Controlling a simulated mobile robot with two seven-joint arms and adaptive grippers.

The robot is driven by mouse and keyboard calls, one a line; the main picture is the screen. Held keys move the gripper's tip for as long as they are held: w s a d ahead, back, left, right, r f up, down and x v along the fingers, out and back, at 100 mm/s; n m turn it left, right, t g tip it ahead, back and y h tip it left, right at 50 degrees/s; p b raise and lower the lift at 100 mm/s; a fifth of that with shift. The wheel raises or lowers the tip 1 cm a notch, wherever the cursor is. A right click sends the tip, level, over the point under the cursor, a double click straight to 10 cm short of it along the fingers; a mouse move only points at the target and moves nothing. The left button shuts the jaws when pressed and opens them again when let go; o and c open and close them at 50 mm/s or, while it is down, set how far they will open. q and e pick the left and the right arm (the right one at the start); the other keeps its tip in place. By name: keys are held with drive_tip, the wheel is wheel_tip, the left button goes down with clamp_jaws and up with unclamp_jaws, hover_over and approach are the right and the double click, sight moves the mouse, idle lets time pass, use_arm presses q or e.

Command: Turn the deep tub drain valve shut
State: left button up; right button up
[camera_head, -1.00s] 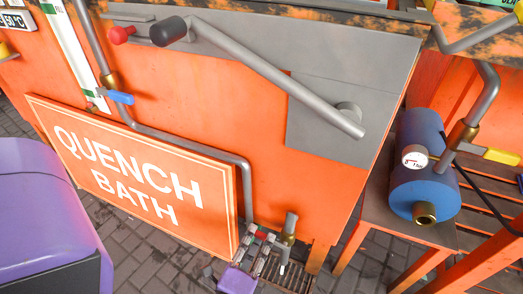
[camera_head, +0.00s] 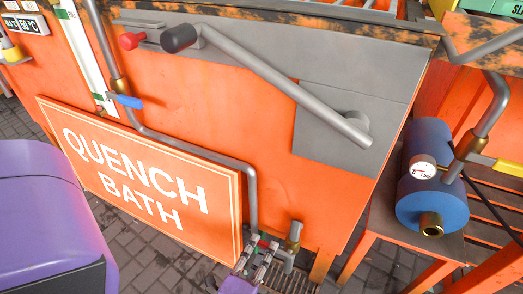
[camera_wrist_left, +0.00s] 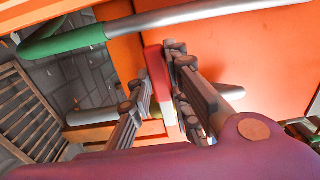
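The deep tub is the orange tank marked QUENCH BATH (camera_head: 310,185). Its brass drain valve (camera_head: 294,232) stands low at the tank's front right, at the foot of the grey pipe. My left gripper (camera_head: 256,254) is beside it, fingers up against the fittings. In the left wrist view a red lever handle (camera_wrist_left: 158,75) lies between the fingers of my left gripper (camera_wrist_left: 160,95), close to the right-hand finger. Whether both fingers press on it cannot be told. The valve body is mostly hidden there. My right gripper is not in view.
A pipe with a green end (camera_wrist_left: 75,40) crosses above the fingers in the wrist view. A sign (camera_head: 140,180) leans at the tank front. A blue cylinder with a gauge (camera_head: 432,175) stands to the right. A blue-handled valve (camera_head: 128,101) sits upper left.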

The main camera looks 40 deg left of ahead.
use_arm(q)
drive_tip(key=o, duration=0.4)
drive_tip(key=shift+o, duration=0.2)
drive_tip(key=v, duration=0.7)
drive_tip(key=shift+s, duration=0.25)
drive_tip(key=shift+d, duration=0.1)
